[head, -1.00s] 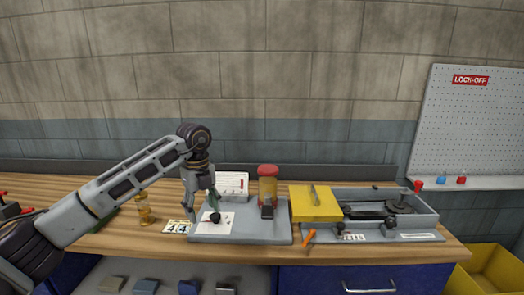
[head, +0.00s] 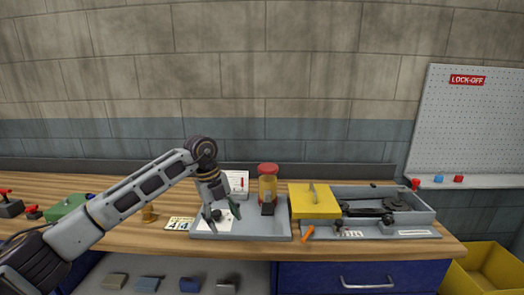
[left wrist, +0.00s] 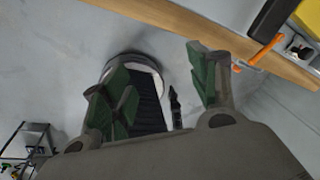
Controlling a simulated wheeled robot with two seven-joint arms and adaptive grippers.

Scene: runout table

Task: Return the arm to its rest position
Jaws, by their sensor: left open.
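My left gripper (head: 222,213) is open in the head view, with nothing seen between its fingers. It appears in front of the left part of a grey base plate (head: 270,231) on the wooden table (head: 140,236). In the left wrist view the open green-padded fingers (left wrist: 160,78) point past the table edge, with grey floor behind them. A small dark knob on the plate's white card shows close to the fingers in the head view. My right gripper is in neither view.
A red-capped amber cylinder (head: 268,187), yellow block (head: 314,201) and grey tray (head: 374,232) stand right of the gripper. An orange tool (head: 307,234) lies before the block. A brass piece (head: 148,214) and green case (head: 66,207) are at left.

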